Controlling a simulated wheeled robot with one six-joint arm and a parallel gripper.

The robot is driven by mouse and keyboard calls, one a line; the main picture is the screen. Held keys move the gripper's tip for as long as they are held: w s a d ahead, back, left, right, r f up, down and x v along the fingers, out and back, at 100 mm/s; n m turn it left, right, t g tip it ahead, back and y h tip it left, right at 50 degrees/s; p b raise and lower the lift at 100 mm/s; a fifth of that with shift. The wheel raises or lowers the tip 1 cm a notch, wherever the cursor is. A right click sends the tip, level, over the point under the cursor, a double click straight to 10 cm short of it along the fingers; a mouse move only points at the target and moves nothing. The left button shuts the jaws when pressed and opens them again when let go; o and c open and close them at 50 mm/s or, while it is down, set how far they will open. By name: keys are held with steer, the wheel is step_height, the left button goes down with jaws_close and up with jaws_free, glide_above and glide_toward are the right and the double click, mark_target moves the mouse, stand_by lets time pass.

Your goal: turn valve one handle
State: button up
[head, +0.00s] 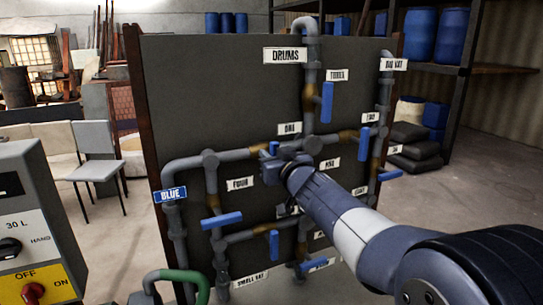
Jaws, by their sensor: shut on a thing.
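The valve board (225,90) stands in front of me with grey pipes and several blue handles. A small label that seems to read ONE (289,130) sits above the horizontal middle pipe. My gripper (279,156) is at the valve just below that label, shut on the valve one handle. The handle is mostly hidden by my gripper and wrist; only bluish parts show at its left, so its exact angle cannot be told. My arm reaches in from the lower right.
A blue handle (222,220) sticks out at lower left. Open floor (480,200) lies to the right.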

jaws_close()
steer(key=shift+n, duration=0.3)
steer(key=n, duration=0.2)
steer(key=n+b, duration=0.1)
steer(key=shift+s+a+f+n, duration=0.1)
steer(key=shift+a+f+n, duration=0.05)
steer(key=shift+n, duration=0.25)
steer(key=n+b, duration=0.1)
steer(key=n, duration=0.3)
steer(key=shift+a+f+n, duration=0.1)
steer(key=shift+a+n, duration=0.05)
steer(key=shift+n, duration=0.15)
steer(key=n+b, duration=0.1)
steer(key=n, duration=0.3)
steer(key=shift+s+a+f+b, duration=0.1)
steer(key=shift+f+b, duration=0.1)
steer(key=shift+b, duration=0.2)
steer(key=shift+f+n+b, duration=0.1)
steer(key=shift+n+b, duration=0.6)
steer(key=shift+n, duration=1.7)
